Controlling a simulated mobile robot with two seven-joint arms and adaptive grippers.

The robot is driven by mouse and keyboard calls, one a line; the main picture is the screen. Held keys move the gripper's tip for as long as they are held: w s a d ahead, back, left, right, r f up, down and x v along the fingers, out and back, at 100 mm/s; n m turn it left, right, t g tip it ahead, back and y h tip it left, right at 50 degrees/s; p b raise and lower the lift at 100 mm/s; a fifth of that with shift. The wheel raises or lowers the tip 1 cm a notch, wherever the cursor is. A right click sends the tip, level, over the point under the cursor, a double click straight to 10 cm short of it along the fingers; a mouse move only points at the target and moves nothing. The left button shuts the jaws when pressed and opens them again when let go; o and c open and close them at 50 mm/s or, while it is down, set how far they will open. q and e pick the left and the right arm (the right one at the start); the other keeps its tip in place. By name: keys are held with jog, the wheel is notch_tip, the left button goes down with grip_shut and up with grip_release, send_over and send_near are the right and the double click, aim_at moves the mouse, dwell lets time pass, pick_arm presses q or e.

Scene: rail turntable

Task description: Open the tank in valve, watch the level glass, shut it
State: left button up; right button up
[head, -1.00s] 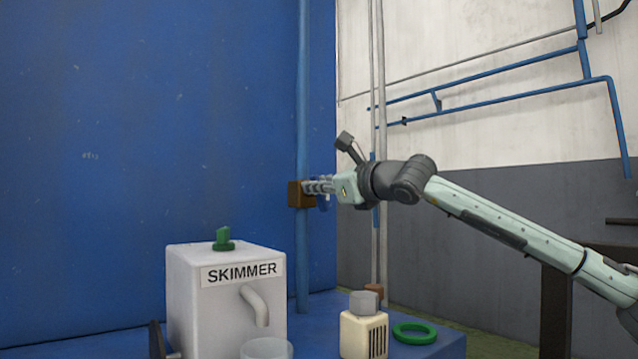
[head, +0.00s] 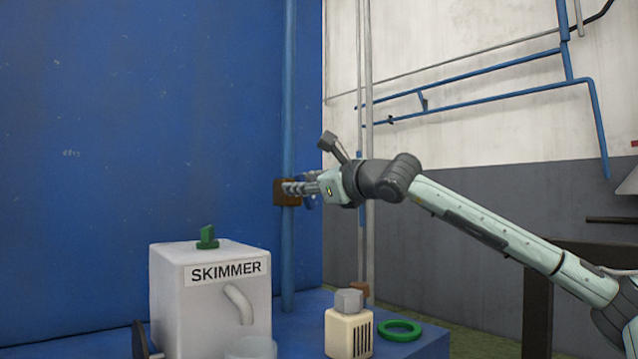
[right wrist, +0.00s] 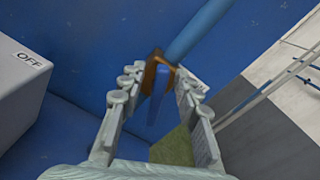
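A brown valve block (head: 284,192) sits on a blue vertical pipe (head: 288,90) in front of the blue wall. Its blue handle (right wrist: 160,100) shows in the right wrist view. My right gripper (head: 296,188) is at the valve, coming from the right. In the right wrist view, its fingers (right wrist: 160,82) are spread on either side of the handle, with gaps visible. Thin pale vertical tubes (head: 366,90) stand behind the gripper; I cannot tell whether one is the level glass. My left gripper is not in view.
A white SKIMMER box (head: 205,305) with a green knob (head: 207,237) stands below left. A cream block with a grey top (head: 349,335) and a green ring (head: 400,331) are on the blue surface (head: 430,347). Blue pipes (head: 480,103) run along the back wall.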

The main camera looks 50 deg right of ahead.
jog(key=s+a, duration=0.1)
jog(key=s, duration=1)
jog(key=shift+s, duration=0.35)
jog(key=shift+a, duration=0.15)
